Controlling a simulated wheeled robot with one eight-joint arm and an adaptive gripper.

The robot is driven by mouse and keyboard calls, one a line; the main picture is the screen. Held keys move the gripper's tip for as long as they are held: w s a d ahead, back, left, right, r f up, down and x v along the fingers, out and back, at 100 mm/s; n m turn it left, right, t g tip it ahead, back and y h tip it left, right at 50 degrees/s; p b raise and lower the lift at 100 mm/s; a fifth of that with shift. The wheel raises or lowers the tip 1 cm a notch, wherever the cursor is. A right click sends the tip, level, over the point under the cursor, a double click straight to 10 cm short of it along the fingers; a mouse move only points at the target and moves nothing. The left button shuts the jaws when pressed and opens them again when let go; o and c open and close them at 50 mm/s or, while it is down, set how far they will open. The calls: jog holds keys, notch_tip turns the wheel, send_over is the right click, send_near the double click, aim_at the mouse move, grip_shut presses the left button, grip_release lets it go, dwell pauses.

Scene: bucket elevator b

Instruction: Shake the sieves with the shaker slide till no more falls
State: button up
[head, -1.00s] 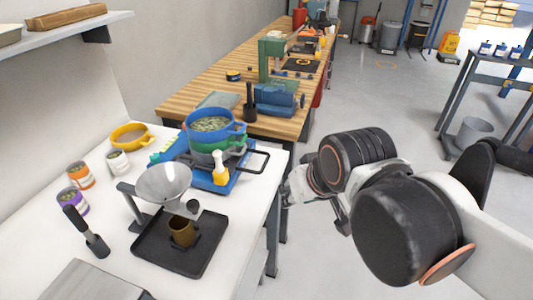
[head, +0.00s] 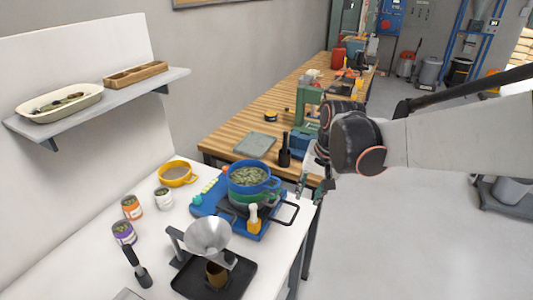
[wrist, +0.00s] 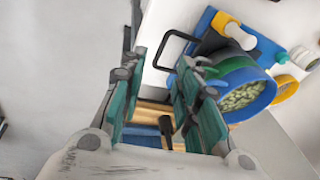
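The sieve stack stands on a blue shaker base (head: 208,200) on the white bench. Its top sieve (head: 250,178) is blue and holds green pieces; a green sieve (head: 243,196) sits under it. A black loop handle (head: 288,213) sticks out to the right of the base, and a pale yellow knob (head: 253,218) stands at its front. The wrist view also shows the blue sieve (wrist: 245,92) and the black handle (wrist: 168,50). My gripper (head: 303,188) is open and empty, right of the stack and apart from the handle. Its fingers (wrist: 155,75) show spread in the wrist view.
A funnel on a stand (head: 208,236) over a black tray (head: 240,283) stands in front. A yellow sieve (head: 176,173), several cans and a black-handled brush (head: 136,266) lie left. A wooden bench (head: 280,115) with tools stands behind. Open floor lies right.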

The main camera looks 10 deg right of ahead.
jog(key=w+m+g+p, duration=0.1)
jog(key=w+p, duration=0.2)
jog(key=w, duration=0.1)
jog(key=b, duration=0.3)
send_near(294, 216)
jog(key=shift+m, duration=0.3)
jog(key=f, duration=0.2)
jog(key=w+f, duration=0.1)
jog(key=f, duration=0.4)
jog(key=shift+w+a+f, duration=0.15)
jog(key=shift+a+f, duration=0.1)
jog(key=shift+f, duration=0.1)
jog(key=shift+c, duration=0.6)
grip_shut()
